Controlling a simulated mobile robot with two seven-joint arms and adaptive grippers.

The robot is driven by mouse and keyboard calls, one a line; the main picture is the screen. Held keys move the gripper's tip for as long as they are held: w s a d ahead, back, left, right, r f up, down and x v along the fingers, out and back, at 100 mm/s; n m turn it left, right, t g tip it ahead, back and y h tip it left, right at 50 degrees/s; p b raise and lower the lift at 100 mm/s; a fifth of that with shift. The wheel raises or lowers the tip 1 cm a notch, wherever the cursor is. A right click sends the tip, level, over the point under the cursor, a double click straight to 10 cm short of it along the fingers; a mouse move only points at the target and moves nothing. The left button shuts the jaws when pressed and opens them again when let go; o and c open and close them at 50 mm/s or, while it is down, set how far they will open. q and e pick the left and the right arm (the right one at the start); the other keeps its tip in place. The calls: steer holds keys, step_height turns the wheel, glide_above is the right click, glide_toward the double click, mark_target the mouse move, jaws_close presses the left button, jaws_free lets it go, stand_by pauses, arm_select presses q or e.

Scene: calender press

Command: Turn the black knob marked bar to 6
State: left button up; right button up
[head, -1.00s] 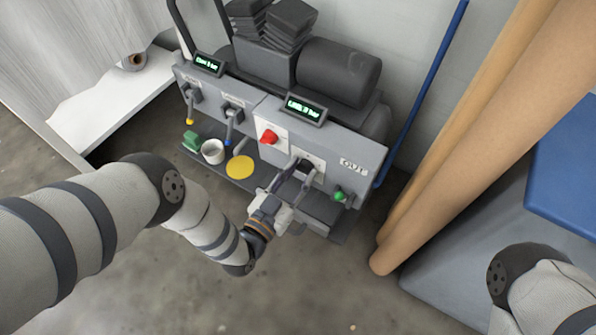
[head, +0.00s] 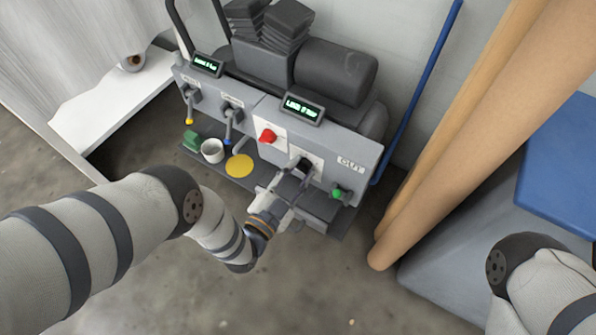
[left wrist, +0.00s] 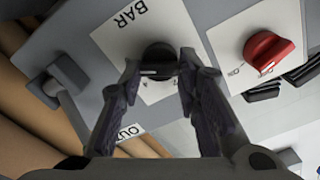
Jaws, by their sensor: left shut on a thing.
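The black knob marked BAR (left wrist: 158,60) sits on a white plate on the front of the grey press (head: 330,150). A pale pointer line shows on the knob in the left wrist view. In the head view the knob (head: 304,164) is partly covered by my gripper. My left gripper (left wrist: 160,66) is shut on the knob, one finger on each side; it also shows in the head view (head: 298,173). The display (head: 303,109) above has green text, too small to read surely. My right gripper is out of view.
A red knob (head: 267,136) is beside the black one, and a green button (head: 337,193) is below the OUT label. A white cup (head: 212,151), yellow disc (head: 239,166) and green block (head: 192,141) are on the lower shelf. Brown rolls (head: 430,165) stand at right.

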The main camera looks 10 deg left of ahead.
arm_select(q)
steer(key=shift+f, duration=0.1)
steer(key=o, duration=1.2)
steer(key=shift+c, duration=0.2)
steer(key=v, duration=1.2)
